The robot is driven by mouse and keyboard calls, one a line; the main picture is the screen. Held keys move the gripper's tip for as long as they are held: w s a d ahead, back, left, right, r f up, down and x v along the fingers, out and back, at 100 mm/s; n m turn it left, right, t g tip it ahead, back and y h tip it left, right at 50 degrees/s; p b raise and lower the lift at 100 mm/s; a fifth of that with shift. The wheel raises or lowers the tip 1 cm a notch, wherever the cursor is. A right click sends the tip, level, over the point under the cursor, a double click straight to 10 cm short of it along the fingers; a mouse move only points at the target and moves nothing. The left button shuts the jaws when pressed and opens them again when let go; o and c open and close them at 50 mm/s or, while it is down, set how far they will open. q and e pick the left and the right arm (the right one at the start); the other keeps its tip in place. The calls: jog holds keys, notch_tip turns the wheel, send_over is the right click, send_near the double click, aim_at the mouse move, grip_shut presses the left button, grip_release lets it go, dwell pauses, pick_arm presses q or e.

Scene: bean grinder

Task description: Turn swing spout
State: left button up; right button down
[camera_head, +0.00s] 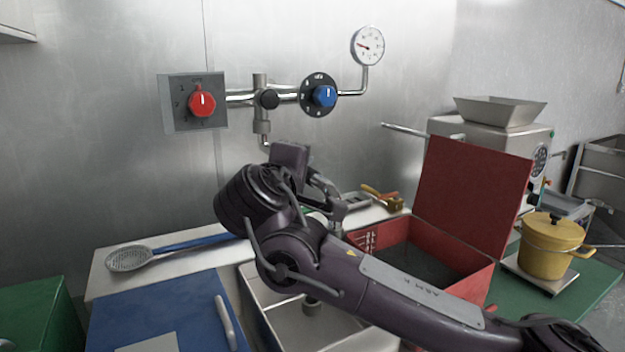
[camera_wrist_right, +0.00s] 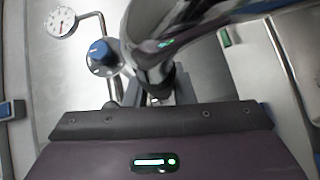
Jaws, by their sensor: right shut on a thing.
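The swing spout (camera_head: 265,142) is a metal pipe hanging from the wall-mounted mixer (camera_head: 262,100). It bends behind my right wrist, so its middle is hidden. A metal end shows just right of the wrist, above the sink. The mixer has a red knob (camera_head: 201,103) on the left and a blue knob (camera_head: 324,96) on the right. The blue knob also shows in the right wrist view (camera_wrist_right: 100,51). My right gripper (camera_head: 318,188) is shut on the spout, with its fingers mostly hidden. My left gripper is not in view.
Below are a sink (camera_head: 300,322), a blue lid (camera_head: 150,308) and a slotted spoon (camera_head: 129,258). An open red box (camera_head: 470,190) stands right of the sink, close to my right arm. Farther right are a yellow pot (camera_head: 551,248) and a steel grinder (camera_head: 500,132).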

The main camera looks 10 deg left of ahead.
dwell(0.4)
jog(key=c, duration=1.2)
grip_release()
jog(key=shift+c, duration=0.2)
